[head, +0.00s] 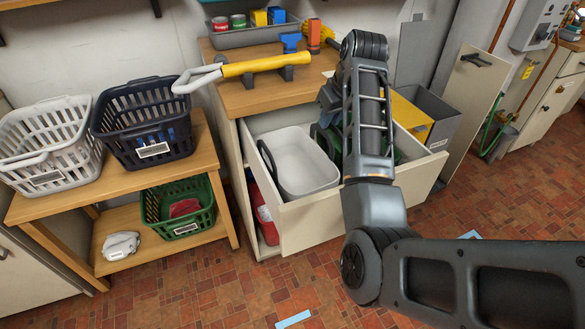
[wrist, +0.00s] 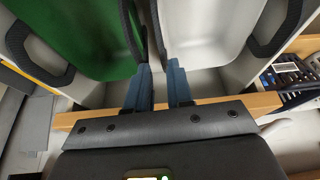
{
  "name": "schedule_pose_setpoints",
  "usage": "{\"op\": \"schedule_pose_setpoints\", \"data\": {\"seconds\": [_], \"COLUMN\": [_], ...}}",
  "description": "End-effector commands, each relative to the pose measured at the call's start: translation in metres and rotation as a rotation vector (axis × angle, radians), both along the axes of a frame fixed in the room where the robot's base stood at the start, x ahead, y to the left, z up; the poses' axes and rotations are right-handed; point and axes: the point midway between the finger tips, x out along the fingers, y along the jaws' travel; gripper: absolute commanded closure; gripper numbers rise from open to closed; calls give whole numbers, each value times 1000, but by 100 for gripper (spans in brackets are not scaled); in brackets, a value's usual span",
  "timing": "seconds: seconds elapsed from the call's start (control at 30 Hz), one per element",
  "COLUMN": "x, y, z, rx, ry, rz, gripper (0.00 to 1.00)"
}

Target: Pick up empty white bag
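The white bag (head: 302,160) is an open-topped, tub-like holder with a dark handle, standing in the pulled-out drawer (head: 350,205). Its visible inside is empty. It also shows at upper right in the wrist view (wrist: 208,35). A green bag (wrist: 85,35) of similar shape stands beside it, mostly hidden by my arm in the head view. My gripper (wrist: 160,68) has its blue fingers apart, with their tips at the neighbouring rims of the two bags. Whether a rim lies between the fingers is unclear. In the head view my gripper is largely hidden behind my arm.
A grey bin with yellow inside (head: 425,115) is at the drawer's right. Baskets (head: 145,115) stand on the left shelf, and a crumpled white item (head: 120,245) lies below.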

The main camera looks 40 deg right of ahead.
Motion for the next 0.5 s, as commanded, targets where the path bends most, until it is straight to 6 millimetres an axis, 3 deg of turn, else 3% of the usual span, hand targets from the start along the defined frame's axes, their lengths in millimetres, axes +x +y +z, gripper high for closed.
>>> {"op": "schedule_pose_setpoints", "data": {"seconds": [0.5], "x": [25], "y": [0], "z": [-52], "rx": [4], "ry": [3], "rz": [1], "gripper": [79]}}
